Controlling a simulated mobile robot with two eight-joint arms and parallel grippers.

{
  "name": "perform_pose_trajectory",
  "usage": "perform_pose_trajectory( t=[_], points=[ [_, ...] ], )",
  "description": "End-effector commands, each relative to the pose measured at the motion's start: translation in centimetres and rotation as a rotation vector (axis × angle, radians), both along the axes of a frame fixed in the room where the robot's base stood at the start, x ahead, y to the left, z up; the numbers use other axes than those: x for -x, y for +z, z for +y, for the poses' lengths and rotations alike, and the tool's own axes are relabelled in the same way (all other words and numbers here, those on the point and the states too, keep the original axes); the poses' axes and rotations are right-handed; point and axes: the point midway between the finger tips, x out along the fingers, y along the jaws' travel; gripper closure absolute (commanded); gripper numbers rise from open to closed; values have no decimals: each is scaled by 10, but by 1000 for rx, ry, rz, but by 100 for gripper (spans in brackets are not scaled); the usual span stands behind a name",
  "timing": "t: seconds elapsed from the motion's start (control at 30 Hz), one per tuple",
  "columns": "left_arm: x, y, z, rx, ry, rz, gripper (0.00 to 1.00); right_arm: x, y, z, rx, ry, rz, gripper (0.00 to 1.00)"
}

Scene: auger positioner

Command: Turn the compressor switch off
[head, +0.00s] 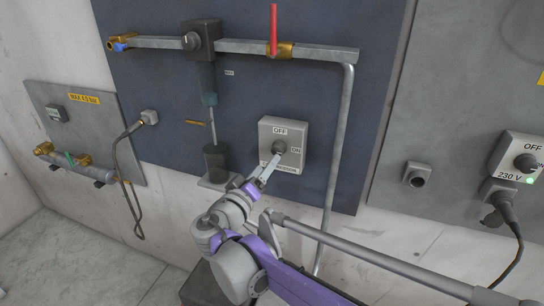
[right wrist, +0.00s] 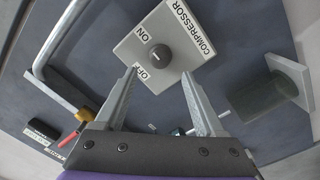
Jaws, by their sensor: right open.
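The compressor switch is a light grey box (head: 296,134) on the dark blue panel, with OFF at its top, ON at its right and a COMPRESSOR label below. Its dark round knob (head: 279,147) sits mid-box. The knob also shows in the right wrist view (right wrist: 160,57), with a small pale mark whose direction I cannot tell surely. My right gripper (head: 266,169) is in front of the box's lower left, hiding part of the label. In the right wrist view, its fingers (right wrist: 159,76) are apart and empty, pointing at the box, with the knob between their lines. My left gripper is out of view.
A pipe (head: 338,170) runs down right of the box. A cylindrical cup (head: 215,161) on a bracket is at its left. Above are a red-handled valve (head: 274,32) and a dark valve block (head: 203,38). A 230 V switch box (head: 520,155) is far right.

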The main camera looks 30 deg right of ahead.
Motion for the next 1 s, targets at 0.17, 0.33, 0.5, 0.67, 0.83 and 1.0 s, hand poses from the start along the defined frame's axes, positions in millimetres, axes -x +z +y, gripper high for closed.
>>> perform_pose_trajectory(
  t=[0.17,0.33,0.5,0.67,0.83,1.0],
  points=[
    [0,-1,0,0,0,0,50,-21,0,-28,0,-4,1,28],
    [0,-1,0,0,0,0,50,-34,0,-45,-1,-3,1,28],
    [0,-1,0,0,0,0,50,-39,0,-51,-1,0,1,28],
    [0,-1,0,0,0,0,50,-39,0,-51,-2,1,1,28],
    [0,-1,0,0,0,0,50,-39,0,-51,-2,1,1,45],
    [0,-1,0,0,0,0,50,-39,0,-51,-2,1,1,75]
  ],
)
